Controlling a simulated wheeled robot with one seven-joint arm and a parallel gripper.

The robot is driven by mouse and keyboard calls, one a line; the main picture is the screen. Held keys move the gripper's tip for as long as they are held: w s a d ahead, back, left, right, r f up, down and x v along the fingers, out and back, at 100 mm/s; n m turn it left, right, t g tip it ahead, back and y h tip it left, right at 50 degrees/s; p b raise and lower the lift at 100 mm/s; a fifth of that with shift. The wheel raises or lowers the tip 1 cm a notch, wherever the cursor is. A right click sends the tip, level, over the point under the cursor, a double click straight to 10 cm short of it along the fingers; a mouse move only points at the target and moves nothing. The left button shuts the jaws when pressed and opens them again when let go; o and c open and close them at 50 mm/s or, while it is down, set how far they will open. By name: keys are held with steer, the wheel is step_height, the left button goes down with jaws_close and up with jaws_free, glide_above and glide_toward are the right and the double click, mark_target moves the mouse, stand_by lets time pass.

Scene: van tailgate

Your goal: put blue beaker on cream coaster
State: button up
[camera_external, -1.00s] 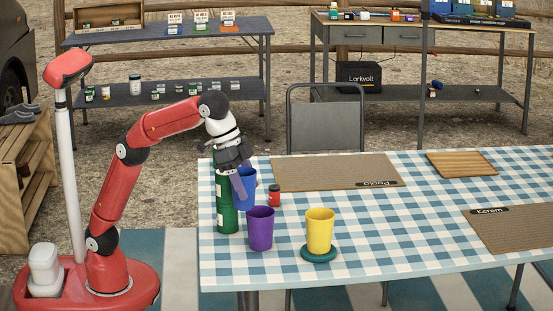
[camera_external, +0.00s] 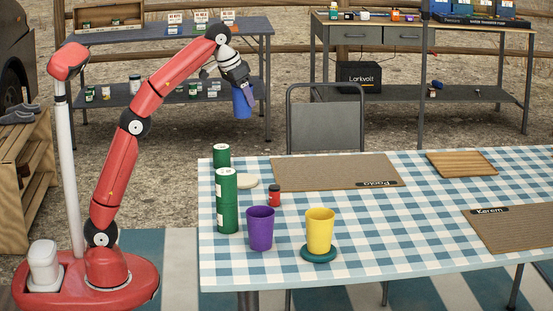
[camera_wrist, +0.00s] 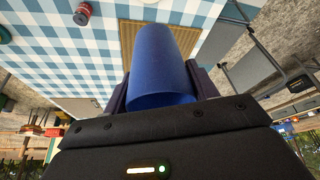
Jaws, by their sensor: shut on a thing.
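My gripper (camera_external: 246,95) is shut on the blue beaker (camera_external: 241,106) and holds it in the air, above and behind the table's far left edge. In the wrist view the blue beaker (camera_wrist: 163,62) sits between the two fingers of my gripper (camera_wrist: 162,88), one on each side. The cream coaster (camera_external: 247,182) is a pale disc lying on the checked cloth at the left of the table, below the beaker in the picture. Its top is bare where it shows.
Two green cans (camera_external: 227,205) stand left of the coaster. A small red jar (camera_external: 274,196), a purple cup (camera_external: 260,229) and a yellow cup (camera_external: 320,231) on a teal coaster (camera_external: 319,255) stand nearby. A woven mat (camera_external: 330,172) lies to the right. A grey chair (camera_external: 325,125) stands behind.

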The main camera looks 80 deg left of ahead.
steer(key=shift+a+f+b, duration=0.1)
steer(key=shift+f+b, duration=5.65)
steer(key=shift+f, duration=4.15)
steer(key=shift+f, duration=0.2)
steer(key=o, duration=1)
steer(key=shift+c, duration=0.2)
steer(key=p+v, duration=0.4)
steer(key=v, duration=0.8)
steer(key=shift+r+p, duration=0.2)
steer(key=shift+p, duration=0.2)
